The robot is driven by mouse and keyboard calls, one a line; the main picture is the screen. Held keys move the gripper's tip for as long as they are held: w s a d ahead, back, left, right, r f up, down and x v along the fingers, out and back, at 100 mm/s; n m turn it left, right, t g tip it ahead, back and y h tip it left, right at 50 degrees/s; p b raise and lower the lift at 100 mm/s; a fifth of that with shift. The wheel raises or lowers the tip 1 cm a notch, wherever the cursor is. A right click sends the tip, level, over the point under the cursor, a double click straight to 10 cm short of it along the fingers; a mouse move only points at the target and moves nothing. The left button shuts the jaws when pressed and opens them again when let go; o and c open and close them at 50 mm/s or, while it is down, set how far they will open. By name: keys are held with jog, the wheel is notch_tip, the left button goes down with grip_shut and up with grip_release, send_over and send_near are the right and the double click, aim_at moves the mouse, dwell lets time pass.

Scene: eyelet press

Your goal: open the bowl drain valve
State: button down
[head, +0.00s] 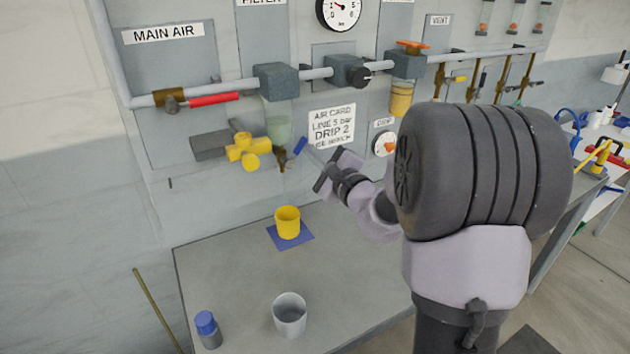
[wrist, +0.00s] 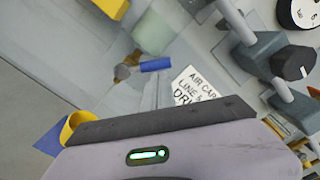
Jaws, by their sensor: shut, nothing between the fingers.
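The bowl drain valve (head: 282,160) is a small brass fitting below the pale green filter bowl (head: 279,128) in the head view. Its short blue lever (head: 299,147) slants up to the right. In the wrist view the brass valve (wrist: 123,72) hangs under the bowl (wrist: 152,34), with the blue lever (wrist: 157,65) pointing right. My gripper (head: 337,171) is right of and slightly below the lever, apart from it, shut and empty. In the wrist view its dark edge spans the lower part and its fingertips cannot be made out.
A yellow cup (head: 288,221) on a blue mat (head: 290,242) stands on the grey table below the valve. A grey cup (head: 289,314) and a blue-capped bottle (head: 207,328) are nearer.

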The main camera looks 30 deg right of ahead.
jog(key=shift+a+r+n+b, duration=0.7)
jog(key=shift+a+r+b, duration=0.6)
jog(key=shift+b, duration=0.4)
jog(key=shift+a, duration=0.15)
jog(key=p, duration=0.1)
send_near(292, 137)
jog(key=s+d, duration=0.4)
jog(key=s, duration=0.1)
jog(key=shift+d, duration=0.4)
jog(key=shift+s+f, duration=0.1)
